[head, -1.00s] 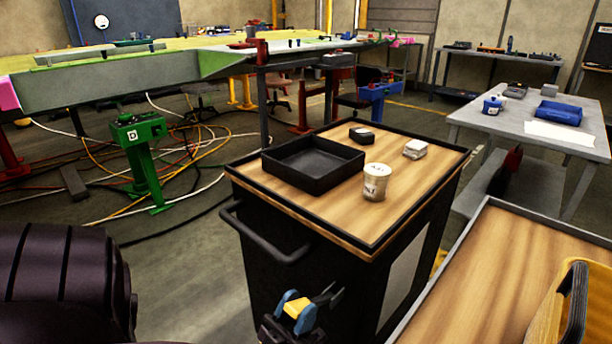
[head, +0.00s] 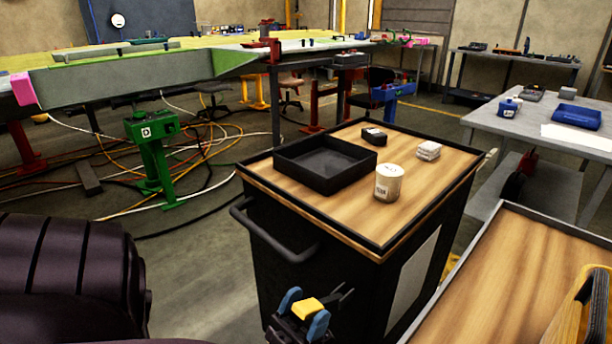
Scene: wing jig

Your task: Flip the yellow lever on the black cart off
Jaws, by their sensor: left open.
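The black cart (head: 284,284) stands in the middle of the head view, with a wood top and a black bar handle (head: 287,250) on its near left side. My left gripper (head: 345,294) is low in the picture, in front of the cart's near side. My right gripper is not in view.
On the cart top are a black tray (head: 283,155), a white labelled cup (head: 389,184), a small black box (head: 374,136) and a pale block (head: 429,150). A second wood-topped cart (head: 500,270) is close at right. Cables lie on the floor near a green stand (head: 150,160).

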